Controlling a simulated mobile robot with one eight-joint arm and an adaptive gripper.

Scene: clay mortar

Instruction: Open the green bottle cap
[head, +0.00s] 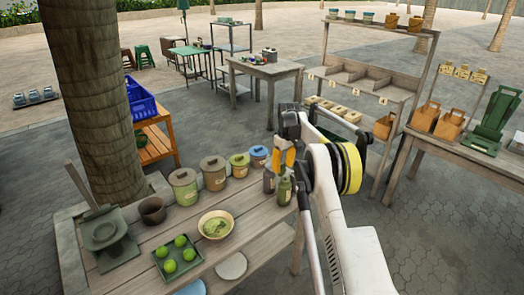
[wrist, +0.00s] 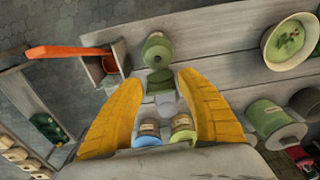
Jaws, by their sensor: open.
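A green bottle (head: 284,190) stands upright near the right end of the wooden table, with a darker bottle (head: 269,180) just behind it to the left. My gripper (head: 284,164) is above the green bottle with its yellow fingers pointing down. In the wrist view, my gripper (wrist: 158,84) is open, its two yellow fingers spread wide apart. A green rounded shape (wrist: 157,48) shows beyond and between the fingertips, apart from both. I cannot tell the cap from the body there. Nothing is held.
Lidded pots (head: 214,173) line the table's back edge. A bowl of green food (head: 216,225) and a tray of green fruit (head: 165,272) stand to the left. A shelf rack (head: 350,95) stands behind on the right.

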